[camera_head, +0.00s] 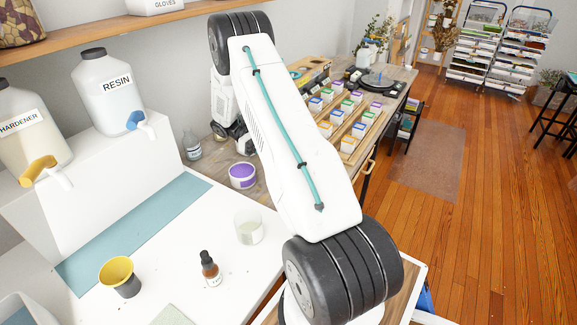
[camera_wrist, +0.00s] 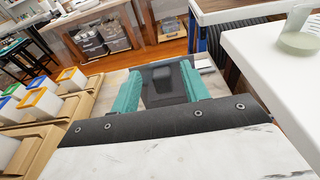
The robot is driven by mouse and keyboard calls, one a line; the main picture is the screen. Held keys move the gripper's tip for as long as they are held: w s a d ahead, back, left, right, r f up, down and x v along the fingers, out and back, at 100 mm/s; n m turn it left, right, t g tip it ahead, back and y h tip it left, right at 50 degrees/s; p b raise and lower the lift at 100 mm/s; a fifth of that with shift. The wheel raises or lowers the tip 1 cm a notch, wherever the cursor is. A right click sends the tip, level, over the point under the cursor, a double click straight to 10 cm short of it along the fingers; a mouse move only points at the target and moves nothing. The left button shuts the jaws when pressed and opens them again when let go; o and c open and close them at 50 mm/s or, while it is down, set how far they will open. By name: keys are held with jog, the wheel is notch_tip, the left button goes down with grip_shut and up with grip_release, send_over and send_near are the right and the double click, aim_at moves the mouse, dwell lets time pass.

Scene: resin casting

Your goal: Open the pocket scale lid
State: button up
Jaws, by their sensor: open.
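My gripper (camera_wrist: 161,72) shows in the wrist view with its two teal fingers apart. Between and just beyond the fingers is a dark, glossy, flat thing (camera_wrist: 164,90) with a blacker rectangle on it; it looks like the pocket scale, but I cannot tell whether its lid is shut or whether a finger touches it. The gripper's dark body hides its near side. In the head view my arm crosses the middle, and I cannot make out the scale or the fingertips there.
Trays of small colored boxes (camera_wrist: 41,103) stand left of the gripper in the wrist view. A white surface with a clear cup (camera_wrist: 298,42) is at right. The head view shows a purple-topped tub (camera_head: 242,176), a dropper bottle (camera_head: 210,269) and a yellow-lined cup (camera_head: 120,277).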

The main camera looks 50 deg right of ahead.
jog(key=s+a+r, duration=0.1)
jog(key=s+a, duration=0.3)
jog(key=s, duration=0.3)
jog(key=s+a+r, duration=0.2)
jog(key=s+a, duration=0.2)
jog(key=s, duration=0.2)
jog(key=shift+s, duration=0.4)
